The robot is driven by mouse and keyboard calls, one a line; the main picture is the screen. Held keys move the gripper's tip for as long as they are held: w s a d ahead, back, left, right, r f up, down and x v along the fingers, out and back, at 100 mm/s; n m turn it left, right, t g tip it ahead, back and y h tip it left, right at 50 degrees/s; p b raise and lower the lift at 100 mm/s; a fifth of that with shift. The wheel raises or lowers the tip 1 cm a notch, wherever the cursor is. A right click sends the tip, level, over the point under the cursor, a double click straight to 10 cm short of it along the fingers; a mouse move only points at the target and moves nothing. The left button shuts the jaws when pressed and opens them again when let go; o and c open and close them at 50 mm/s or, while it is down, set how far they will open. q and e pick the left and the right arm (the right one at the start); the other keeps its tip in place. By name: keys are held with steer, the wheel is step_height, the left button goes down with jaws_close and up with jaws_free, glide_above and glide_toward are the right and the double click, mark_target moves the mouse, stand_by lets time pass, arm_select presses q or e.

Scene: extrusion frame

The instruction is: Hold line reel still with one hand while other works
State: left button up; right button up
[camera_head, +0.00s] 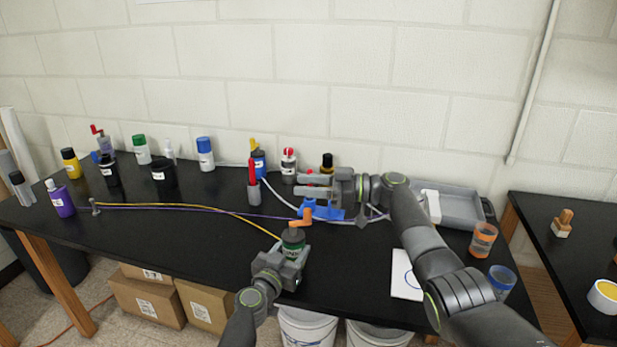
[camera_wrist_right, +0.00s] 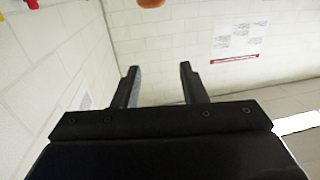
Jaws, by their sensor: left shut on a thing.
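The line reel (camera_head: 293,239), a dark green cylinder with an orange crank (camera_head: 303,217) on top, stands upright near the front edge of the black table. My left gripper (camera_head: 291,253) is shut around its lower part, which the fingers partly hide. A yellow line (camera_head: 228,211) and a purple line (camera_head: 190,208) run from a small grey post (camera_head: 95,207) at the left toward the reel. My right gripper (camera_head: 304,185) is above and behind the reel, apart from it, pointing left. In the right wrist view its fingers (camera_wrist_right: 159,80) are spread with nothing between them.
A blue fixture (camera_head: 322,211) sits just below my right gripper. Several bottles, including a red-capped one (camera_head: 289,165), line the back. A grey tray (camera_head: 462,207), a white card (camera_head: 406,276) and orange and blue cups (camera_head: 483,240) are at the right. The table's middle left is mostly clear.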

steer(key=shift+r, duration=1.15)
steer(key=d+m+t+h, duration=0.2)
steer(key=d+m+t, duration=0.3)
steer(key=d, duration=0.4)
steer(key=t+h, duration=0.2)
steer(key=t, duration=0.1)
glide_toward(308, 209)
steer(key=shift+m, duration=0.4)
steer(key=x, duration=0.6)
steer(key=f+x, duration=0.1)
steer(key=x, duration=0.3)
jaws_close()
